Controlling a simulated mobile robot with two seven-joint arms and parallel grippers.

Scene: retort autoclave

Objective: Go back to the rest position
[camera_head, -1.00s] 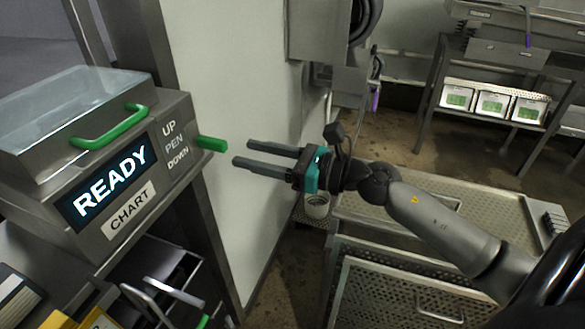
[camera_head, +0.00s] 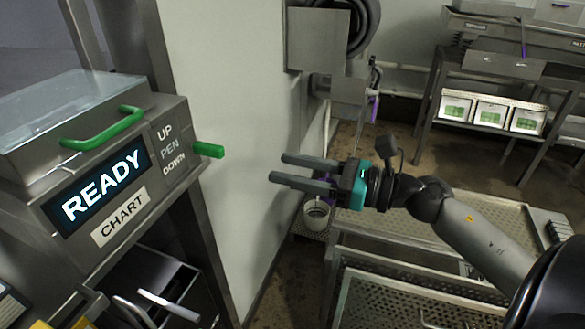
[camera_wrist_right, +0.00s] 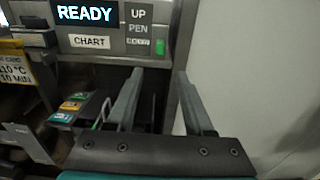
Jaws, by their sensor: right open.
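My right gripper (camera_head: 306,173) is open and empty in the middle of the head view. Its two dark fingers point left toward the chart recorder (camera_head: 100,180), with a clear gap between them and the recorder. The recorder has a READY display, a CHART label, a green handle on its lid and a green pen lever (camera_head: 208,149) on its right side. In the right wrist view the open fingers (camera_wrist_right: 158,95) reach up below the recorder's front, with nothing between them. The lever shows there as a small green block (camera_wrist_right: 160,47). My left gripper is not in view.
Perforated metal carts (camera_head: 400,228) stand below my right arm. A white pot (camera_head: 316,213) sits beyond the fingers, near the wall (camera_head: 235,110). A rack with several white-and-green boxes (camera_head: 491,113) is at the back right. Below the recorder is an open compartment.

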